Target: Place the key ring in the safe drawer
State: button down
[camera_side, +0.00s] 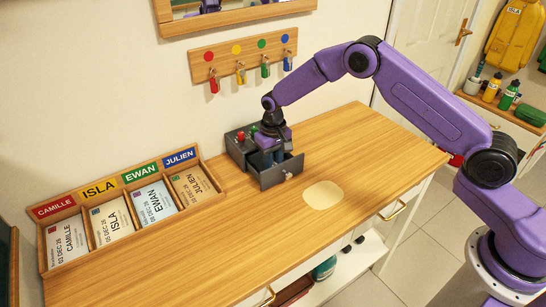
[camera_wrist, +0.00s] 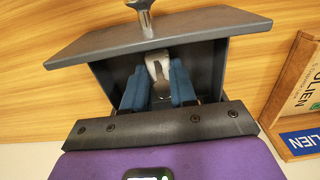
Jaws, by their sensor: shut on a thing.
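The safe drawer (camera_side: 283,174) is pulled open from the dark grey safe (camera_side: 236,150) on the wooden counter. In the wrist view its front panel (camera_wrist: 110,38) and round metal knob (camera_wrist: 144,18) show. My gripper (camera_side: 272,158) points down into the open drawer. In the wrist view the blue fingers of my gripper (camera_wrist: 160,88) are inside the drawer walls, shut on a pale metallic piece, which appears to be the key ring (camera_wrist: 158,66). Its lower part is hidden between the fingers. I cannot tell whether it touches the drawer floor.
A wooden rack (camera_side: 245,54) with coloured dots and hanging keys is on the wall above. A slotted card tray (camera_side: 130,205) with name labels stands to the left. Small red and green pieces show at the safe's top. A pale oval patch (camera_side: 323,194) marks the clear counter to the right.

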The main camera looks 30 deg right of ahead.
jog(key=shift+f, duration=0.1)
jog(key=c, duration=0.9)
grip_release()
notch_tip(320, 180, up, 12)
jog(key=shift+s+r, duration=0.1)
jog(key=shift+r, duration=0.1)
